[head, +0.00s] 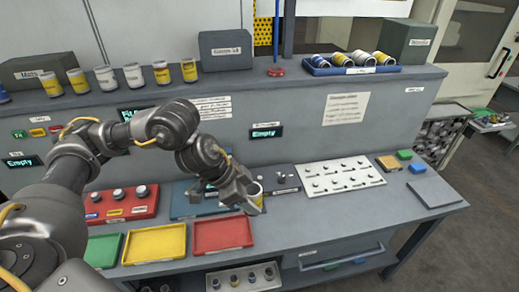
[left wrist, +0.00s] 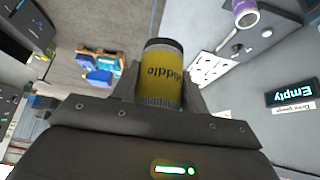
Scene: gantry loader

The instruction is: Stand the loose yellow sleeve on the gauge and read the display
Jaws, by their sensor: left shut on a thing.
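My left gripper (head: 250,203) is shut on a yellow sleeve (left wrist: 162,73) with a dark top rim, a grey lower band and the word "Middle". In the head view the sleeve (head: 257,190) is mostly hidden by the fingers, above the bench behind the red tray. A small grey fixture (head: 286,178) with short posts, perhaps the gauge, is just right of the gripper; I cannot tell for certain. The display (head: 265,132) on the panel above it reads "Empty", and shows in the left wrist view too (left wrist: 290,93). My right gripper is not in view.
Green (head: 104,250), yellow (head: 155,243) and red (head: 222,235) trays line the front edge. A white peg plate (head: 350,178) stands to the right. Several sleeves and a blue tray (head: 352,68) sit on the upper shelf.

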